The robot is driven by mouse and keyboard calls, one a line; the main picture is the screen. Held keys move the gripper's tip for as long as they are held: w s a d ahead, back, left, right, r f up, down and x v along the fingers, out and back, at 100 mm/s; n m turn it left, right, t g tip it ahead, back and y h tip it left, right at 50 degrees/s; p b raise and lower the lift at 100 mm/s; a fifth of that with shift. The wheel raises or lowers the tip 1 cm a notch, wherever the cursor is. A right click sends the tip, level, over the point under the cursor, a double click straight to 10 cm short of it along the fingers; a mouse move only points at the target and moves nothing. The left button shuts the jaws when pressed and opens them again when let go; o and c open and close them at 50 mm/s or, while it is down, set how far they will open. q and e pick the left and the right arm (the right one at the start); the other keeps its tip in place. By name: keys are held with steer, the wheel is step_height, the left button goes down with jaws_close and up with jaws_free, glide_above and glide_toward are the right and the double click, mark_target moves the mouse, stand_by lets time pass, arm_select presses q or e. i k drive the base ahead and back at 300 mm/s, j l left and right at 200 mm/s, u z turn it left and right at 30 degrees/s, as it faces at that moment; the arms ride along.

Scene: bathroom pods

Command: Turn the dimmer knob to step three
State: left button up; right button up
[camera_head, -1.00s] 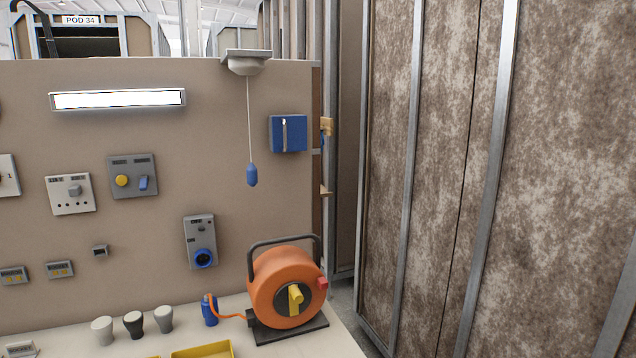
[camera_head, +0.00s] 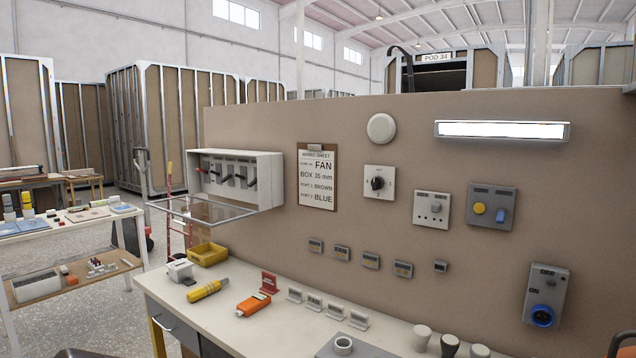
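A square white plate with a round black knob (camera_head: 378,183) is on the beige wall panel, right of the clipboard sheet. It looks like the dimmer. Small marks surround the knob, but they are too small to read, and I cannot tell which step it points to.
The bench (camera_head: 270,322) below the panel holds a yellow tray (camera_head: 207,254), an orange tester (camera_head: 253,304) and several small blocks. A breaker box (camera_head: 235,179) with its clear cover lowered juts out to the left. Switch plates (camera_head: 491,207) and a blue socket (camera_head: 543,315) are to the right.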

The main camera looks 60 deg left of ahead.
mark_target(376, 182)
steer(key=u, duration=1.7)
steer(key=i+j, duration=0.15)
steer(key=j, duration=0.35)
steer(key=i+j+z, duration=0.1)
steer(key=j, duration=0.35)
steer(key=i+j+z, duration=0.1)
steer(key=j, duration=0.4)
steer(key=i+j, duration=0.2)
steer(key=j, duration=0.3)
steer(key=i+j+z, duration=0.1)
steer(key=j, duration=0.4)
steer(key=i+j, duration=0.1)
steer(key=j, duration=0.4)
steer(key=z, duration=0.05)
